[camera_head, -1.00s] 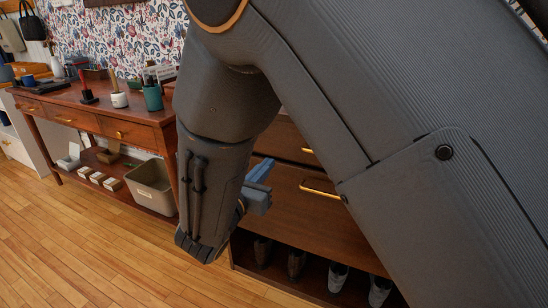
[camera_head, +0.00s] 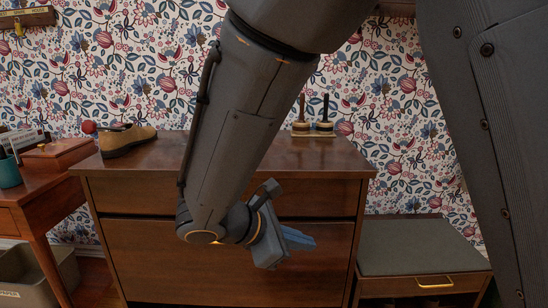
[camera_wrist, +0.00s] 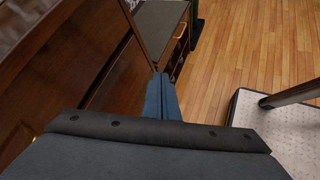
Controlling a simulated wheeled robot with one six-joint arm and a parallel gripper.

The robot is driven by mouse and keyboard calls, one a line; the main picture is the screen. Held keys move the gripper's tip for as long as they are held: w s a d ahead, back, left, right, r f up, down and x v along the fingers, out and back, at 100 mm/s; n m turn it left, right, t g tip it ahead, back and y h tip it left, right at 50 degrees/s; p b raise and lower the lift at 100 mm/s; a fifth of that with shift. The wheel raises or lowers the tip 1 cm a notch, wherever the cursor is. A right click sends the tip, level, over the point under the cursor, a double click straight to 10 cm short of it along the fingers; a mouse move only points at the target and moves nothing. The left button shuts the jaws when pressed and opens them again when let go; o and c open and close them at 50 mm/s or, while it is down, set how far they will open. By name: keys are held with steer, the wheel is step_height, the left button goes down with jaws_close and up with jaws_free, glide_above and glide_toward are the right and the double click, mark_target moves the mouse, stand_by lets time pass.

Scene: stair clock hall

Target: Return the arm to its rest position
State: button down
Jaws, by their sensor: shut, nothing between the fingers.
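My gripper (camera_head: 298,238) is in front of the dark wooden shoe cabinet (camera_head: 140,252) in the head view, with its blue fingers pointing right. In the wrist view my gripper (camera_wrist: 162,84) shows its blue fingers together, with nothing between them. My arm is bent and hangs down across the middle of the head view, hiding part of the cabinet. The fingers appear apart from the cabinet front, though the exact gap cannot be told.
A bench with a grey cushion (camera_head: 415,246) is at right. A desk (camera_head: 42,215) is at left. Open wooden floor (camera_wrist: 245,45) shows in the wrist view.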

steer(key=s+d+m+g+y, duration=0.3)
steer(key=s+m+y, duration=0.2)
steer(key=s+m, duration=0.3)
steer(key=s+d+m+g+y, duration=0.25)
steer(key=s+m+y, duration=0.25)
steer(key=s+m, duration=0.3)
steer(key=w+d+r+m+h+p, duration=0.1)
steer(key=d+r+m+p, duration=0.2)
steer(key=d+r+p, duration=0.4)
steer(key=shift+d+r+m+p, duration=0.4)
steer(key=shift+p, duration=3.65)
